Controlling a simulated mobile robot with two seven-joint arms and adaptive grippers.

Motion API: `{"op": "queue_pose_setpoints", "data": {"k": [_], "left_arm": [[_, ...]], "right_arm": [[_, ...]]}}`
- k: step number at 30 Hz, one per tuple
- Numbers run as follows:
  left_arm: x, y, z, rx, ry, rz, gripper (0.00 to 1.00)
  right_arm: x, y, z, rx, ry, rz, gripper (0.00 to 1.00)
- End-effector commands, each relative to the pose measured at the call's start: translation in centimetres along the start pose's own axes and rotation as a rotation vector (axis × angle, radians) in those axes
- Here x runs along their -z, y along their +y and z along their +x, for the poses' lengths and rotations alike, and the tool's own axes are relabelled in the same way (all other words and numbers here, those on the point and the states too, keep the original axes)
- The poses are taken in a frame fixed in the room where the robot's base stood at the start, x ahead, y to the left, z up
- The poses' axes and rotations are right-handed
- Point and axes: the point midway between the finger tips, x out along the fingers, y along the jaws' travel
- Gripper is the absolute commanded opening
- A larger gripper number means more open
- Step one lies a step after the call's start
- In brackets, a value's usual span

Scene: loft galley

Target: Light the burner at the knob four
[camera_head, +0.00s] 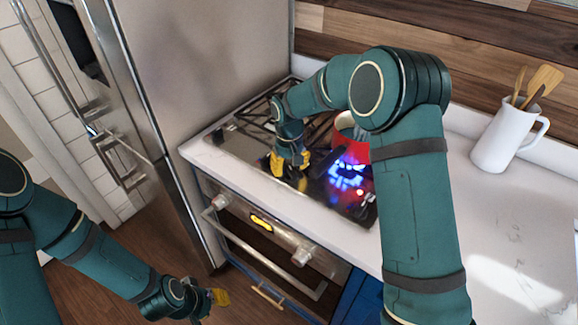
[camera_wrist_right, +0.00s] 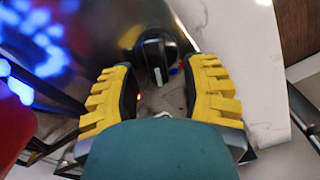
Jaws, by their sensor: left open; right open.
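My right gripper (camera_head: 290,170) is over the front of the cooktop (camera_head: 232,146), with yellow fingers pointing down. In the right wrist view its two fingers (camera_wrist_right: 160,82) are spread apart. A black knob (camera_wrist_right: 155,50) with a pale line stands between and just beyond the fingertips, and I cannot see them touching it. Blue flames (camera_head: 346,176) burn on the cooktop to the right of this gripper; they also glow in the wrist view (camera_wrist_right: 38,36). Knob numbers are not readable. My left gripper (camera_head: 217,297) is open and empty, low in front of the oven.
A red pot (camera_head: 354,152) stands by the flames, partly hidden by my right arm. The oven front carries pale knobs (camera_head: 302,257) and a handle. A white jug (camera_head: 503,137) with wooden utensils stands on the right counter. A steel fridge (camera_head: 205,60) borders the cooktop's left.

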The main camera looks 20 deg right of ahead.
Motion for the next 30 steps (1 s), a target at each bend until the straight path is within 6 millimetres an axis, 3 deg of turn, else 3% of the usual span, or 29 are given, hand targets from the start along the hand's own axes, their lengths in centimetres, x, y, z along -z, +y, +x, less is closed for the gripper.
{"op": "queue_pose_setpoints", "data": {"k": [5,15,21,30], "left_arm": [[0.0,0.0,0.0,0.0,0.0,0.0,0.39],[0.0,0.0,0.0,0.0,0.0,0.0,0.39],[0.0,0.0,0.0,0.0,0.0,0.0,0.39],[0.0,0.0,0.0,0.0,0.0,0.0,0.39]], "right_arm": [[0.1,0.0,-1.2,0.0,0.005,0.0,0.46],[0.1,0.0,-7.8,0.0,0.004,-0.001,0.46],[0.1,-0.1,-10.8,0.0,0.003,-0.001,0.46],[0.0,0.0,-12.0,0.0,0.0,-0.001,0.46]]}}
